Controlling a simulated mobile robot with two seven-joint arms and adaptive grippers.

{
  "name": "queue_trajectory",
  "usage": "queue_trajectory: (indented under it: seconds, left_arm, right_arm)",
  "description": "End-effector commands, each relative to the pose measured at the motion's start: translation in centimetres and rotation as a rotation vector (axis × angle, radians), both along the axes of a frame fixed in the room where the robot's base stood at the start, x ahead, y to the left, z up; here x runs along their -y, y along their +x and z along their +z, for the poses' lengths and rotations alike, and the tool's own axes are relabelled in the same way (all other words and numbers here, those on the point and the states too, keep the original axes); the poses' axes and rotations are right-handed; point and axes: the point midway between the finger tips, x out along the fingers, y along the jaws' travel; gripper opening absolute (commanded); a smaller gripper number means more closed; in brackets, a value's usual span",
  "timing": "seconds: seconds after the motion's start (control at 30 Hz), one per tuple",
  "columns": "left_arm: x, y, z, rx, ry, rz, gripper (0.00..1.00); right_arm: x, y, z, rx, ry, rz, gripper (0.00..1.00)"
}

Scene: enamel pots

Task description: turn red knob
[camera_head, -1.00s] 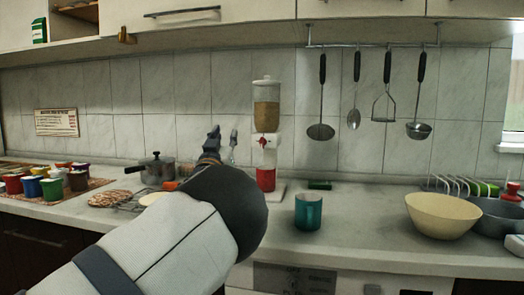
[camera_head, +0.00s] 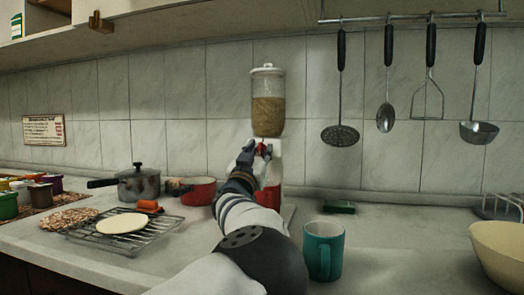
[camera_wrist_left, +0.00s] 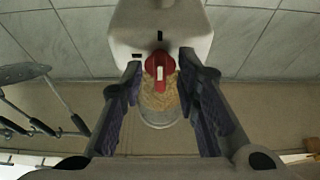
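The red knob (camera_wrist_left: 160,67) is on the front of a white dispenser (camera_head: 268,105) with a clear hopper of grain. In the head view the knob (camera_head: 262,148) shows just between the fingertips of my left gripper (camera_head: 255,150). In the left wrist view my left gripper (camera_wrist_left: 160,100) is open, with one finger on each side of the knob and a gap to both. A white stripe runs along the knob's handle. A red container (camera_head: 270,193) at the dispenser's foot is partly hidden by my left arm. My right gripper is not in view.
A teal mug (camera_head: 323,250) stands right of my left arm. A wire rack (camera_head: 140,235) with a flat round piece, a lidded pot (camera_head: 138,184) and a red pan (camera_head: 199,191) are to the left. Utensils hang from a rail (camera_head: 415,17) at upper right.

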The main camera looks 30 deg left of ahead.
Motion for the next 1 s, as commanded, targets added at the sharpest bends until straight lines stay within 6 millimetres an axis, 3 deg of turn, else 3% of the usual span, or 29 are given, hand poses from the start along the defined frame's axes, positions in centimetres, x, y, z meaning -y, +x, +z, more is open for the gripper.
queue_trajectory:
  seconds: [0.2,0.33,0.67,1.0]
  left_arm:
    - [0.0,0.0,0.0,0.0,0.001,0.0,0.27]
    - [0.0,0.0,0.0,0.0,0.001,0.0,0.0]
    - [-0.1,0.0,0.1,-0.008,0.037,0.001,0.0]
    - [-0.2,-0.1,0.5,-0.06,0.267,0.001,0.0]
  right_arm:
    - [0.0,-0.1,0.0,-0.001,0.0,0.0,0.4]
    - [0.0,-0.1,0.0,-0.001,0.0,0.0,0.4]
    - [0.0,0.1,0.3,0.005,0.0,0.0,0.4]
    - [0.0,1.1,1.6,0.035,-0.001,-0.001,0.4]
